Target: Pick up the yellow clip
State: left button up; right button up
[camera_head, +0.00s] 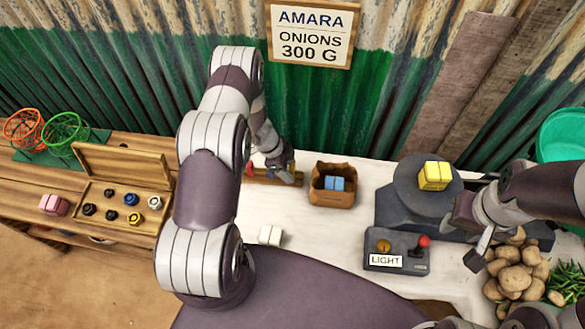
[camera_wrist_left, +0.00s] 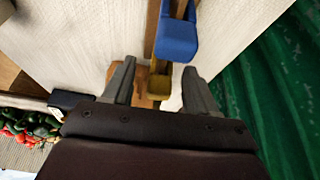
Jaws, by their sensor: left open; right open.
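The yellow clip (camera_wrist_left: 159,84) shows in the left wrist view on a narrow wooden rail (camera_wrist_left: 153,30), beside a larger-looking blue clip (camera_wrist_left: 178,38). My left gripper (camera_wrist_left: 158,86) is open, with one finger on each side of the yellow clip and visible gaps to both. In the head view my left gripper (camera_head: 287,176) is at the right end of the wooden rail (camera_head: 262,180) and hides the yellow clip. My right gripper (camera_head: 476,240) is open and empty beside the scale, above the light box's right side.
A paper bag (camera_head: 332,196) with blue blocks stands right of the rail. A scale plate (camera_head: 408,184) carries yellow blocks (camera_head: 435,175). A light box (camera_head: 396,250), potatoes (camera_head: 517,270) and a wooden weight box (camera_head: 125,187) are nearby. A white block (camera_head: 270,235) lies in front.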

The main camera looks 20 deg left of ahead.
pick_arm(q)
jog(key=shift+d+f, duration=0.3)
jog(key=shift+f, duration=0.25)
jog(key=shift+w+f, duration=0.15)
jog(key=shift+f, duration=0.15)
jog(key=c, duration=1)
